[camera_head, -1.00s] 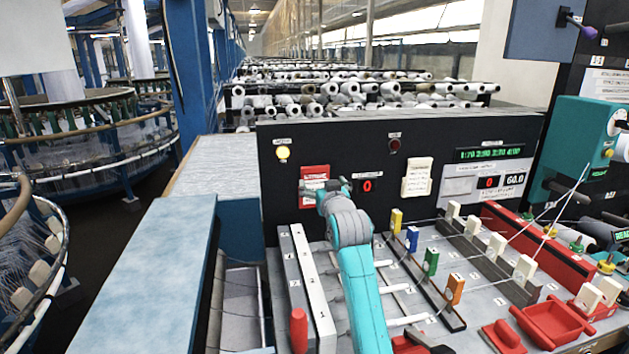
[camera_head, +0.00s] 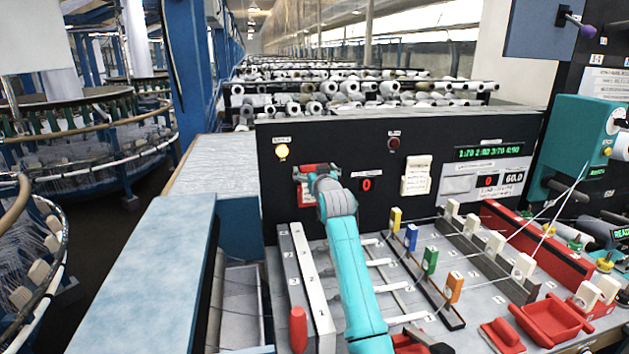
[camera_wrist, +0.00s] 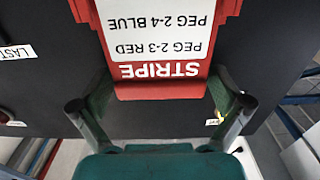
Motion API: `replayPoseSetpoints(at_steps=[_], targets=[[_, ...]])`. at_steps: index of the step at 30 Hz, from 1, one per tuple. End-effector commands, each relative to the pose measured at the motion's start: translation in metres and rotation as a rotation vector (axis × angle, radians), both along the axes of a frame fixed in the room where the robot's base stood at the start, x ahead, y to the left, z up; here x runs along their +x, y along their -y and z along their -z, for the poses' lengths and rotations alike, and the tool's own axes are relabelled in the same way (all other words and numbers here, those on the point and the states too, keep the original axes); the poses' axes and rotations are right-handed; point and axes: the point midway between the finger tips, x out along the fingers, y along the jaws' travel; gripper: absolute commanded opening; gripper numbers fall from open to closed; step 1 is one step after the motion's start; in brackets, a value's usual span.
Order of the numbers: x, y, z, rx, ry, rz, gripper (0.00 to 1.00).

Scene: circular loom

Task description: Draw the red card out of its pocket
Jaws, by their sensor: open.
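The red card (camera_head: 307,191) is on the black panel at the back, partly hidden by my gripper (camera_head: 318,174) in the head view. My gripper (camera_wrist: 160,100) is open, with one finger on each side of the card's "STRIPE" end. I see gaps between the fingers and the card.
The black panel (camera_head: 350,140) stands close behind the card. Below lie a white numbered bar (camera_head: 313,285) and colored pegs such as the yellow one (camera_head: 395,220).

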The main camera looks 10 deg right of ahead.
Motion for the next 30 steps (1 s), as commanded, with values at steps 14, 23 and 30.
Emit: replayPoseSetpoints(at_steps=[14,23,30], targets=[[0.000,0.000,-0.001,0.000,0.001,0.000,0.46],[0.000,0.000,-0.007,0.000,0.003,0.000,0.45],[0.000,0.000,-0.013,0.000,0.004,0.000,0.45]])
